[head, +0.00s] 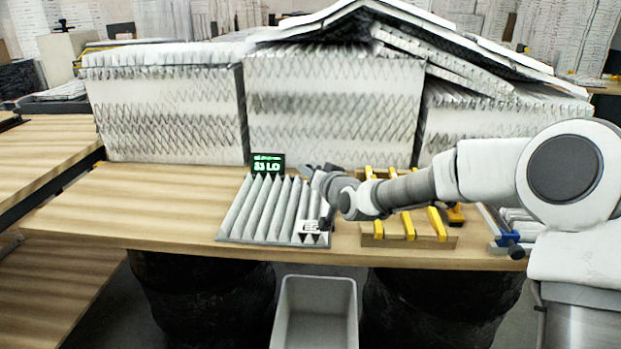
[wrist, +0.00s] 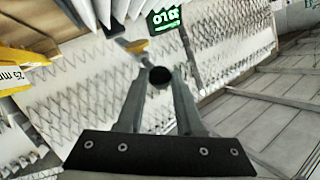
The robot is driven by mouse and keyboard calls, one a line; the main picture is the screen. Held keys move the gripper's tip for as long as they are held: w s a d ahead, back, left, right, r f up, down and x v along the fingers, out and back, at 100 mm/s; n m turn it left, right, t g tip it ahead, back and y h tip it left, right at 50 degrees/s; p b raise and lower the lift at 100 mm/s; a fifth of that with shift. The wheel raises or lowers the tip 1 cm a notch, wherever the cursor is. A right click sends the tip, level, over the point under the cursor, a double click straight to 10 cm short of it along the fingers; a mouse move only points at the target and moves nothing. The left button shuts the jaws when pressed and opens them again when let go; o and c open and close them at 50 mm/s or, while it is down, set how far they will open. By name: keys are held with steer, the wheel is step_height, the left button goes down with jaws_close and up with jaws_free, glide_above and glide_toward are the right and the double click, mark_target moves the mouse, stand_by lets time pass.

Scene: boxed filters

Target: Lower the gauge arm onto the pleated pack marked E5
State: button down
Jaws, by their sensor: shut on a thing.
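The grey-white pleated pack (head: 262,210) lies on the table with its pleats up. A white label (head: 311,227) is at its front right corner; I cannot read its marking. A black gauge display (head: 268,164) with green characters stands behind the pack. My gripper (head: 322,182) is at the pack's back right. In the wrist view my gripper (wrist: 160,82) is shut on a dark round-ended piece, seemingly the gauge arm (wrist: 160,76). A yellow piece (wrist: 137,46) shows just beyond it. Whether the gauge arm touches the pleats is hidden by my gripper.
A wooden tray (head: 447,242) with yellow bars stands right of the pack, under my arm. A blue and black clamp-like item (head: 509,240) is farther right. Large stacked pleated filters (head: 333,108) line the table's back. The table's left part (head: 130,205) is clear. A grey bin (head: 315,312) stands below.

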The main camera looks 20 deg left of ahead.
steer(key=shift+r, duration=0.2)
steer(key=c, duration=0.6)
jaws_free()
steer(key=shift+a+f, duration=0.1)
steer(key=shift+f, duration=0.05)
steer(key=shift+o, duration=0.2)
steer(key=p+v, duration=0.2)
steer(key=v, duration=1.5)
steer(key=shift+s, duration=0.2)
